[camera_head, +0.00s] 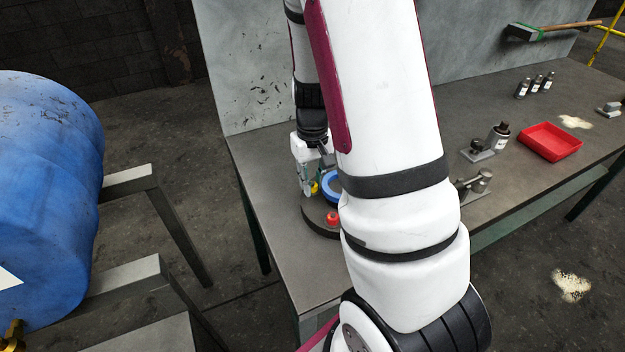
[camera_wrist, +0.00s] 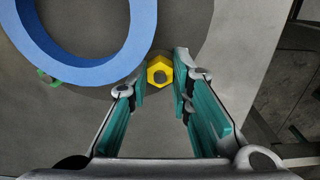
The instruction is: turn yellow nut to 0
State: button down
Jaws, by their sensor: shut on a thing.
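The yellow nut (camera_wrist: 159,71) shows in the wrist view between the tips of my gripper (camera_wrist: 160,78), whose teal-padded fingers close in on its two sides. In the head view the yellow nut (camera_head: 315,188) is a small spot just below my gripper (camera_head: 306,190), which points down at the round dark base (camera_head: 318,222). The blue ring (camera_wrist: 85,73) lies beside the nut, to its left in the wrist view. Any mark for 0 cannot be made out. My arm hides much of the base in the head view.
A red nut (camera_head: 332,217) and a green nut (camera_wrist: 46,76) are also on the base. A red tray (camera_head: 550,142), metal fixtures (camera_head: 480,150) and several small bottles (camera_head: 535,85) stand further right on the grey table (camera_head: 262,200).

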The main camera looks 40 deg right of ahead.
jog(key=c, duration=1.4)
grip_release()
jog(key=shift+c, duration=0.2)
jog(key=shift+r, duration=0.1)
notch_tip(320, 180, up, 12)
jog(key=s+a+r+n+t, duration=0.1)
jog(key=s+a+r+t, duration=0.1)
jog(key=s+a+r, duration=0.4)
jog(key=s+a+r+n+t, duration=0.2)
jog(key=s+a+r, duration=0.4)
jog(key=s+a, duration=0.3)
jog(key=a, duration=0.3)
jog(key=shift+s+r+t, duration=0.15)
jog(key=shift+s+t, duration=0.15)
jog(key=shift+s, duration=0.05)
